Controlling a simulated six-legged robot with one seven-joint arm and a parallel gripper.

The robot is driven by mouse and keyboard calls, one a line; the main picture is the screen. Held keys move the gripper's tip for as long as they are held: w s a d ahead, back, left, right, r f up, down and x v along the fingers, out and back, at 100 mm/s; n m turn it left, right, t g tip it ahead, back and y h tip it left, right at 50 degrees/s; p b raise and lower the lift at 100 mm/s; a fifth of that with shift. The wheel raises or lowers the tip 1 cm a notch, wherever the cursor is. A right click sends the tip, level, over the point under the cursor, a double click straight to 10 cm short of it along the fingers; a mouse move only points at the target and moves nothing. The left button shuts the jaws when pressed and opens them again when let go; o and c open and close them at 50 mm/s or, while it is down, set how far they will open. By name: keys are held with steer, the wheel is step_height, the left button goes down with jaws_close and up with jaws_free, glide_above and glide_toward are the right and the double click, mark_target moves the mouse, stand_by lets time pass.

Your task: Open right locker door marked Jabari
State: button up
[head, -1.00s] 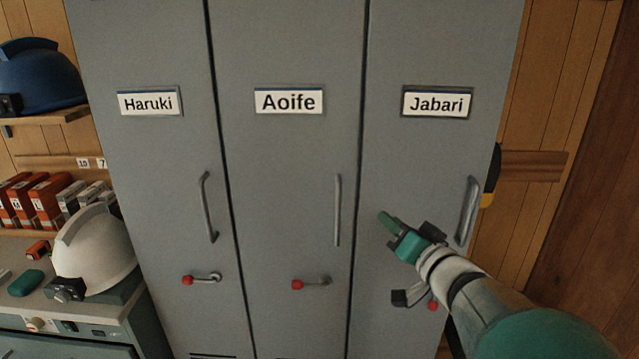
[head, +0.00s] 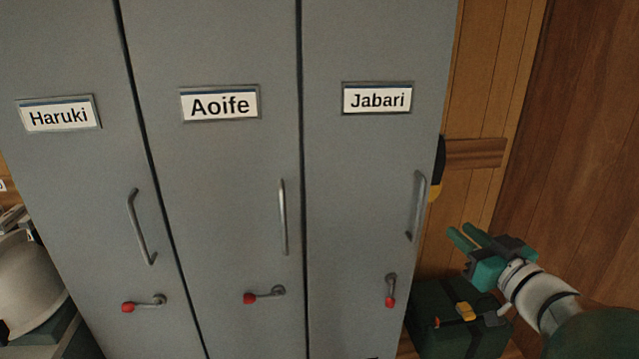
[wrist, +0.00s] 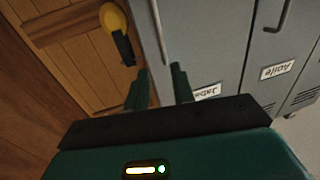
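The grey right locker door (head: 345,190) has a Jabari label (head: 377,98) and looks closed, flush with its neighbour. Its slanted bar handle (head: 417,206) is near the door's right edge. Below the handle, its red-tipped latch lever (head: 390,291) points down. My gripper (head: 461,236) is to the right of the door and handle, in front of the wood wall, touching neither. Its two green fingers are apart with nothing between them. The wrist view shows the gripper (wrist: 159,85) with a clear gap and the Jabari label (wrist: 207,92) upside down, partly hidden by a finger.
The Aoife door (head: 225,180) and Haruki door (head: 60,190) are shut, with levers pointing left. A dark green case (head: 440,330) stands low right of the lockers. A yellow and black object (head: 437,170) hangs beside the locker. A white helmet (head: 30,285) is at far left.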

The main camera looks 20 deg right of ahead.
steer(key=w, duration=0.9)
steer(key=w+d, duration=0.1)
steer(key=w, duration=0.3)
steer(key=shift+w, duration=0.35)
jaws_close()
